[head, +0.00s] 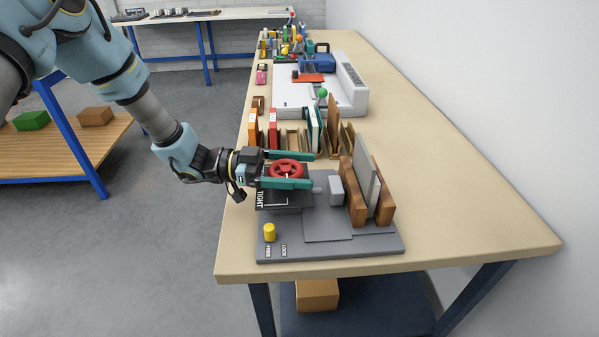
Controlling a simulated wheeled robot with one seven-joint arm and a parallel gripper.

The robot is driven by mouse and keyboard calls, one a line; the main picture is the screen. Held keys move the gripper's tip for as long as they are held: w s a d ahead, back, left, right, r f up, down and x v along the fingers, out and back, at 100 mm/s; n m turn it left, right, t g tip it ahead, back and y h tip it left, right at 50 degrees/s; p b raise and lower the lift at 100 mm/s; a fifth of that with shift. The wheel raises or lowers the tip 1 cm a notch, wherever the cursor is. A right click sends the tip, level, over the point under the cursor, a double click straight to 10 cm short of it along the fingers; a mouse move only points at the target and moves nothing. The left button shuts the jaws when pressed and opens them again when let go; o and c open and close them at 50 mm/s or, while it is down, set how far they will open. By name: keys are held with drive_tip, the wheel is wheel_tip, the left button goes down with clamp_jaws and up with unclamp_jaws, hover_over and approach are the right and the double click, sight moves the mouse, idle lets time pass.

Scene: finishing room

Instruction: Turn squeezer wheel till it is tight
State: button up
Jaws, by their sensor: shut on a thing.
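The squeezer wheel (288,169) is a red handwheel on the squeezer (340,245), a grey device near the front end of the table. My gripper (288,170) reaches in from the left, with its two green fingers along the far and near sides of the wheel, shut on it. A plate marked TIGHT lies under the wheel. To the right of the wheel is a grey block (336,190), then a grey panel (364,165) standing upright between brown wooden blocks (384,202). The gripper partly hides the wheel's rim.
A yellow knob (269,231) stands by the FREE and LOCK labels at the squeezer's front left. Behind the wheel are upright books and wooden racks (293,135), then a white machine (290,98). The long table (450,220) is clear on its right side, next to a white wall.

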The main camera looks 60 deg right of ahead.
drive_tip(key=o, duration=1)
drive_tip(key=shift+w, duration=0.1)
drive_tip(key=b+v, duration=0.3)
drive_tip(key=v, duration=0.7)
drive_tip(key=shift+w+a, duration=0.1)
drive_tip(key=shift+w, duration=0.2)
